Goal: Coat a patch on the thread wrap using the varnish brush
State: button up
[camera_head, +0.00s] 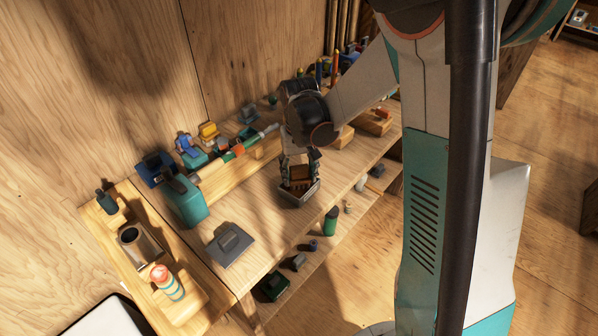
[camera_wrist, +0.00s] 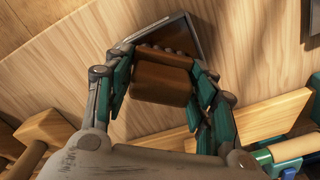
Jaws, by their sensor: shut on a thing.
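My gripper (camera_head: 298,172) is shut on a brown, block-like piece (camera_wrist: 162,82) with a dark, flat, rimmed part beyond it. The brown piece sits between the teal fingers (camera_wrist: 160,98) in the wrist view. I cannot tell whether this is the varnish brush; no bristles show. In the head view the grey-rimmed part (camera_head: 300,194) is low over the bench, and I cannot tell if it touches. A rod-like piece (camera_head: 250,142) with grey, orange and teal sections lies along a wooden rest, left of my gripper. I cannot make out the thread wrap.
A dark plate with a raised handle (camera_head: 230,243) lies on the front left of the bench. A teal container (camera_head: 185,201) stands behind it. A striped orange-capped bottle (camera_head: 167,281) is on the left shelf. Bare bench (camera_head: 262,205) lies left of my gripper.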

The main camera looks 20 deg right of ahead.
aim_at(299, 167)
dwell(0.6)
jog(key=shift+r+p, duration=2.35)
jog(key=shift+r, duration=1.15)
jog(key=shift+f, duration=0.1)
